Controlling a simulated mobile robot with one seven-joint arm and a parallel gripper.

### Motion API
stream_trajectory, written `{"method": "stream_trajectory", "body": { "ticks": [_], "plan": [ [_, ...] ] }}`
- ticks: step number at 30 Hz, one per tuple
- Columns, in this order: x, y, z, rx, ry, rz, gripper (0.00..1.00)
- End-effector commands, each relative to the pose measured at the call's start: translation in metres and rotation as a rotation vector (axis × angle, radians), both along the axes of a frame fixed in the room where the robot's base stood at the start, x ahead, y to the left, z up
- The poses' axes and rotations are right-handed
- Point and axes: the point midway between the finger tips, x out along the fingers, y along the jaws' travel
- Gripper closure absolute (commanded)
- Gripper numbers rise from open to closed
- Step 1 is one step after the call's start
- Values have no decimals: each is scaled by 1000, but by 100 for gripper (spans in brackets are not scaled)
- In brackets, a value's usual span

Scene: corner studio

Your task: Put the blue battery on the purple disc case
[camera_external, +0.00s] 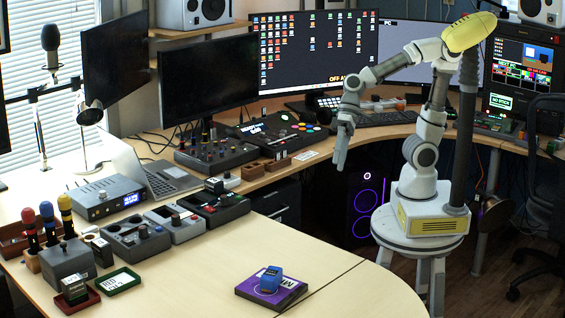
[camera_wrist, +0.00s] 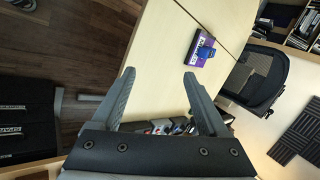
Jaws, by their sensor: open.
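The purple disc case (camera_external: 247,292) lies flat near the front edge of the desk in the external view, with white lettering on its top. The blue battery (camera_external: 270,279) rests on top of the case. In the wrist view the case (camera_wrist: 196,57) and the battery (camera_wrist: 208,53) show small and far off, beyond the fingertips. My gripper (camera_external: 341,160) hangs pointing down, well behind and above the case, apart from both things. In the wrist view its fingers (camera_wrist: 160,76) are spread wide with nothing between them.
Mixers and control boxes (camera_external: 138,243) stand along the left part of the desk. Small red and green trays (camera_external: 119,281) lie at the front left. Monitors (camera_external: 318,50) line the back. The desk surface (camera_external: 215,262) around the case is clear. An office chair (camera_external: 545,190) stands at right.

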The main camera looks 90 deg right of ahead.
Motion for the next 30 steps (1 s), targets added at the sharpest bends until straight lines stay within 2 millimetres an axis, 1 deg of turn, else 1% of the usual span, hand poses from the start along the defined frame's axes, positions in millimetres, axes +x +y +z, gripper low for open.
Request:
{"method": "stream_trajectory", "body": {
  "ticks": [1, 6, 9, 12, 15, 18, 26, 30],
  "plan": [
    [-9, -21, 3, -76, -61, 29, 23],
    [-38, -91, 5, -367, -216, 126, 23],
    [-51, -125, 7, -514, -273, 163, 23],
    [-60, -149, 9, -622, -308, 188, 23],
    [-65, -163, 11, -684, -323, 200, 23],
    [-67, -167, 11, -706, -327, 205, 23],
    [-67, -167, 11, -706, -327, 207, 23],
    [-67, -167, 21, -705, -327, 206, 23]
  ]
}}
